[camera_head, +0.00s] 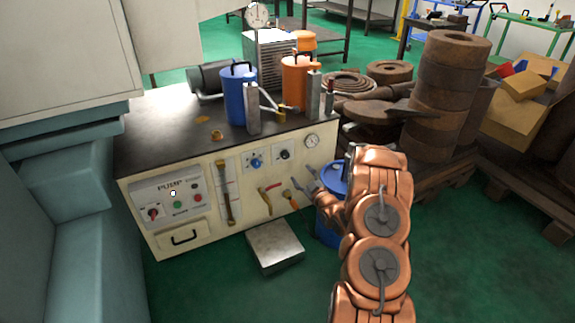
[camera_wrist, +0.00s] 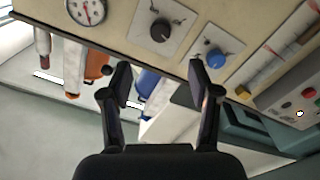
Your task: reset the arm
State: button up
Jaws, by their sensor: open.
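My arm shows in copper colour at the lower right of the head view. My gripper (camera_head: 306,181) is in front of the right part of the pump bench's cream front panel (camera_head: 237,215). In the wrist view my gripper (camera_wrist: 162,82) has its two dark fingers spread apart, with nothing between them. The panel there is turned, with a black knob (camera_wrist: 161,30), a blue knob (camera_wrist: 213,59) and a round gauge (camera_wrist: 86,11) beyond the fingers. I cannot tell how far the fingertips are from the panel.
A blue drum (camera_head: 330,176) stands close beside my arm. A metal box (camera_head: 274,246) sits on the floor before the bench. Stacked rusty rings (camera_head: 449,90) and cardboard boxes (camera_head: 518,108) are at the right. Green floor is open at the lower right.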

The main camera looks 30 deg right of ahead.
jog(key=s+a+r+g+p, duration=0.1)
jog(key=a+r+g+p, duration=0.25)
jog(key=r, duration=0.35)
jog(key=a+r+m+g+p, duration=0.1)
jog(key=a+r+g+p, duration=0.1)
jog(key=r+p, duration=0.4)
jog(key=s+a+r+g+p, duration=0.1)
jog(key=a+r+g+p, duration=0.2)
jog(key=r, duration=0.6)
jog(key=s+a+r+m+g+p, duration=0.1)
jog(key=s+a+r+g+p, duration=0.1)
jog(key=s+a+r+p, duration=0.4)
jog(key=s+a+r+m+g+p, duration=0.1)
jog(key=s+a+r+g+p, duration=0.2)
jog(key=s+r, duration=0.5)
jog(key=s+a+r+g+p, duration=0.2)
jog(key=s+a+r+p, duration=0.2)
jog(key=s, duration=0.6)
jog(key=s+a+r+m+g+y+p, duration=0.1)
jog(key=s+a+r+p, duration=0.3)
jog(key=s+r, duration=0.5)
jog(key=s+a+r+g+p, duration=0.3)
jog(key=s+a+r+p, duration=0.2)
jog(key=s, duration=0.7)
jog(key=shift+s+a+r+m+y, duration=0.35)
jog(key=shift+a+r, duration=0.4)
jog(key=shift+a, duration=0.3)
